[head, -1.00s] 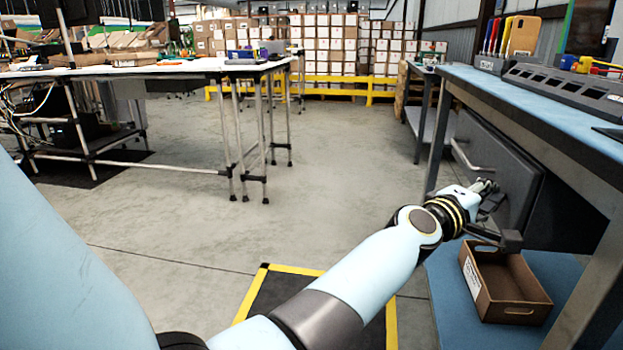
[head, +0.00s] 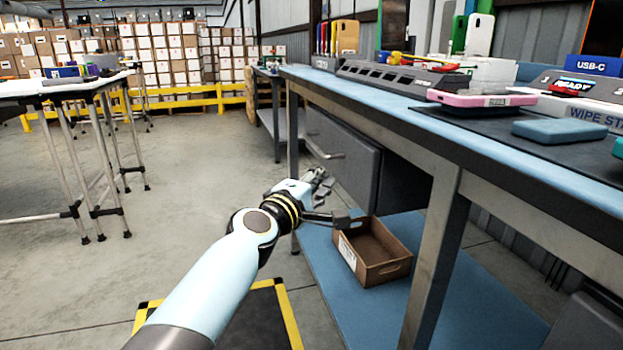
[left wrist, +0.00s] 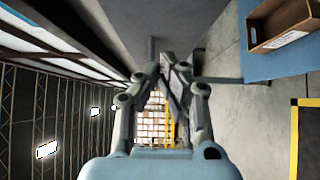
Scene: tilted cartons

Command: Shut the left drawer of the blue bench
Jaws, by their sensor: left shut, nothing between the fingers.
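The blue bench (head: 400,112) runs along the right of the head view. Its left drawer has a grey front (head: 350,165) with a bar handle (head: 324,150), under the bench top. My left gripper (head: 322,184) is shut and empty, just below the handle and over the lower part of the drawer front in the picture. Contact with the drawer cannot be made out. In the left wrist view the fingers (left wrist: 168,72) show, with no handle between them. My right gripper is not in view.
A brown carton (head: 375,255) sits on the blue lower shelf (head: 345,300), right of my left wrist. A bench leg (head: 435,260) stands nearer. A yellow-edged mat (head: 255,320) lies below my arm. Open floor (head: 190,190) is at left.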

